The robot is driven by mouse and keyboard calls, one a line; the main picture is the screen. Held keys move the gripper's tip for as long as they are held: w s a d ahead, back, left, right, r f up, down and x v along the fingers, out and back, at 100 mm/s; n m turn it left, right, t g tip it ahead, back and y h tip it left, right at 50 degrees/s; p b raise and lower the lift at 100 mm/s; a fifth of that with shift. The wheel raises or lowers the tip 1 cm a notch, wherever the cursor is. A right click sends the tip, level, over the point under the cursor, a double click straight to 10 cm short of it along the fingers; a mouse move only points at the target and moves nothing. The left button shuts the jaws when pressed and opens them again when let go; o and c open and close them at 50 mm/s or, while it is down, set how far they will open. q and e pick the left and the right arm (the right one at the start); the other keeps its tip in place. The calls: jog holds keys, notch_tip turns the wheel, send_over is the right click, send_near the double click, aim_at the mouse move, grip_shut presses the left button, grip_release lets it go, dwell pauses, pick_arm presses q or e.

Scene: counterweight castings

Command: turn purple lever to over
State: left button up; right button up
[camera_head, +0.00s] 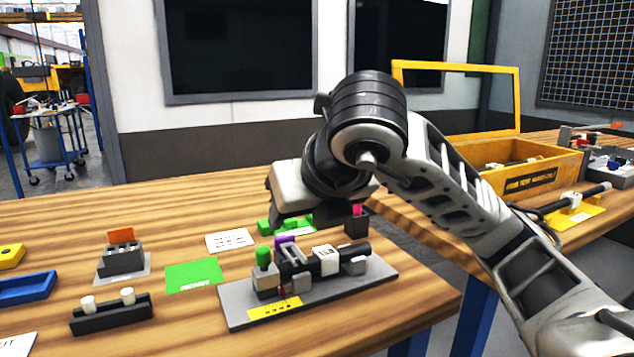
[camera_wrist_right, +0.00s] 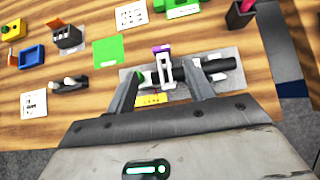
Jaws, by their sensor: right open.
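The purple lever (camera_head: 285,240) is part of a small mechanism on a grey base plate (camera_head: 375,283) at the table's front. In the right wrist view, its purple tip (camera_wrist_right: 161,48) shows just beyond a pale upright part, between my fingers in the picture. My right gripper (camera_head: 287,217) is above the mechanism, pointing down, with its fingers partly hidden by its own body. In the wrist view, the right gripper (camera_wrist_right: 163,78) is open and empty, its fingers apart on either side of the lever. Contact cannot be told. My left gripper is not in view.
A green-capped block (camera_head: 263,258) stands left of the lever on the same plate, and a dark cylinder (camera_head: 352,250) lies to the right. A green mat (camera_head: 194,275), a grey block with an orange top (camera_head: 121,250) and a black two-peg holder (camera_head: 112,314) are to the left.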

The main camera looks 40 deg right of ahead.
pick_arm(q)
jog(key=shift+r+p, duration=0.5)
jog(key=shift+p, duration=0.7)
pick_arm(e)
jog(key=v, duration=0.6)
jog(key=shift+s+r, duration=0.2)
jog(key=shift+s, duration=0.05)
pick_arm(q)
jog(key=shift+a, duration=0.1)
